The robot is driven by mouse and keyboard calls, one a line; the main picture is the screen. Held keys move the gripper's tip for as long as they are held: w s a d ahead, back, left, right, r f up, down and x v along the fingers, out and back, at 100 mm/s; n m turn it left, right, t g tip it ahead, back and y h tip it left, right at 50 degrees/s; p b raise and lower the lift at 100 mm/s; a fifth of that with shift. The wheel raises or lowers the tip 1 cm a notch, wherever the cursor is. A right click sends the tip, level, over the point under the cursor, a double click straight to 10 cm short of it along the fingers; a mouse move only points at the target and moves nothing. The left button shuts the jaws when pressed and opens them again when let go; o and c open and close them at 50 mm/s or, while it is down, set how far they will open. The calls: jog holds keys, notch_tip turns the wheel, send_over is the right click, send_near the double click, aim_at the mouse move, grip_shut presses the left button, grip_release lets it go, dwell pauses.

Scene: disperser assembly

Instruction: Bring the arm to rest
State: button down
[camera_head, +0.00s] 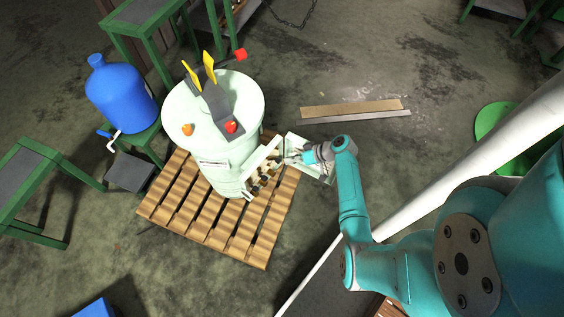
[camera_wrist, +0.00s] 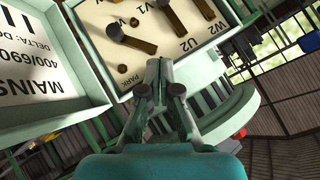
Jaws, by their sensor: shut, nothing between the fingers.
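My gripper (camera_head: 290,157) is at the front of an open terminal box (camera_head: 263,172) on the side of a pale green machine (camera_head: 215,160). In the wrist view my gripper (camera_wrist: 160,75) points at the box's cream panel (camera_wrist: 160,28), which has brown link bars, dark studs and the letters V1, U2, W2 and PARK. The fingers are together and empty. They overlap the panel's lower edge; I cannot tell whether they touch it. My teal arm (camera_head: 352,195) reaches in from the right.
The machine stands on a wooden pallet (camera_head: 188,208). The open lid with its label (camera_wrist: 45,60) is close at left. A blue jug (camera_head: 120,95) stands on a green stand at left. Planks (camera_head: 350,109) lie on the floor behind. Floor between the planks and the arm is clear.

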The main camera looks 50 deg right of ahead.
jog(key=shift+v, duration=0.95)
jog(key=s+a+f+m+g+h, duration=0.1)
jog(key=s+a+f+h, duration=0.1)
jog(key=s+a, duration=0.35)
jog(key=s+a+f+h, duration=0.2)
jog(key=s+a+f, duration=0.1)
jog(key=a, duration=0.6)
jog(key=s+a+r+t+h, duration=0.1)
jog(key=s+a+r+h, duration=0.2)
jog(key=s+a+r, duration=0.45)
jog(key=s+a+r+n+t, duration=0.1)
jog(key=s+r+t, duration=0.2)
jog(key=r, duration=1)
jog(key=s+a+r+n+t+y, duration=0.1)
jog(key=s+a+r+t, duration=0.1)
jog(key=s+r, duration=0.7)
notch_tip(320, 180, up, 6)
jog(key=shift+a+f+n+t+y, duration=0.2)
jog(key=shift+f+n+t+y, duration=0.1)
jog(key=shift+t, duration=0.2)
